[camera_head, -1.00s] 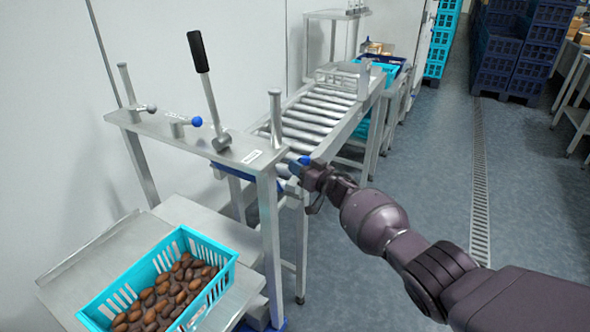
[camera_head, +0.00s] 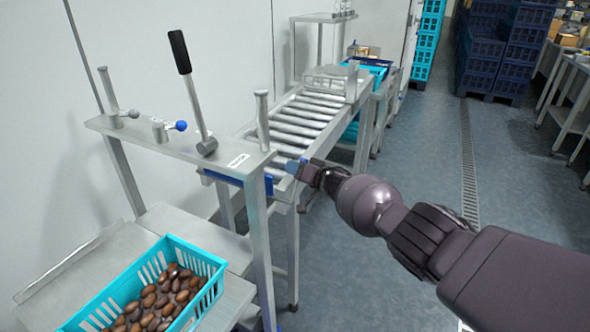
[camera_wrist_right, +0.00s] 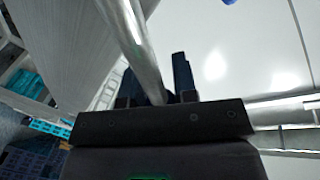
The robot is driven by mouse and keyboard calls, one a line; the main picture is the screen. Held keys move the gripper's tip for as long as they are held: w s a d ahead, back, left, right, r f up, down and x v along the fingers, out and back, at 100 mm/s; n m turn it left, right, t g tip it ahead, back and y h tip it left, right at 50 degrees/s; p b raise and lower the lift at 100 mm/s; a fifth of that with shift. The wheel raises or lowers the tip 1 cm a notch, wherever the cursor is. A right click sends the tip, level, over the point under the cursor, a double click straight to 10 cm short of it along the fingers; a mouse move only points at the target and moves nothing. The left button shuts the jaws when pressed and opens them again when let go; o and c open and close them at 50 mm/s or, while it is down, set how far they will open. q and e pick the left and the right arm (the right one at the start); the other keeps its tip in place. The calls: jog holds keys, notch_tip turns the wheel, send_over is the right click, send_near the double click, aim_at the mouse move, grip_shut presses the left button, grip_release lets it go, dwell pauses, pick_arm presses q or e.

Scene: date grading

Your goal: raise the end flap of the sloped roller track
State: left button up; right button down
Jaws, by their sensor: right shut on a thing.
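The sloped roller track (camera_head: 300,122), with grey metal rollers, runs back from behind the steel frame. A blue strip (camera_head: 224,179) shows at its near end, partly hidden by the frame; I cannot tell for certain whether it is the end flap or how far it is raised. My right gripper (camera_head: 294,167) is at the right side of that near end. In the right wrist view, the dark jaws (camera_wrist_right: 158,82) are shut on a round metal bar (camera_wrist_right: 132,38). What the bar joins is hidden. My left gripper is not in view.
A turquoise crate of dates (camera_head: 205,262) stands on the bench at lower left. Stacked crates (camera_head: 492,60) stand at the back. The floor (camera_head: 410,150) right of the track is clear.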

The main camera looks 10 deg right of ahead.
jog(key=c, duration=0.9)
grip_release()
jog(key=shift+f, duration=0.1)
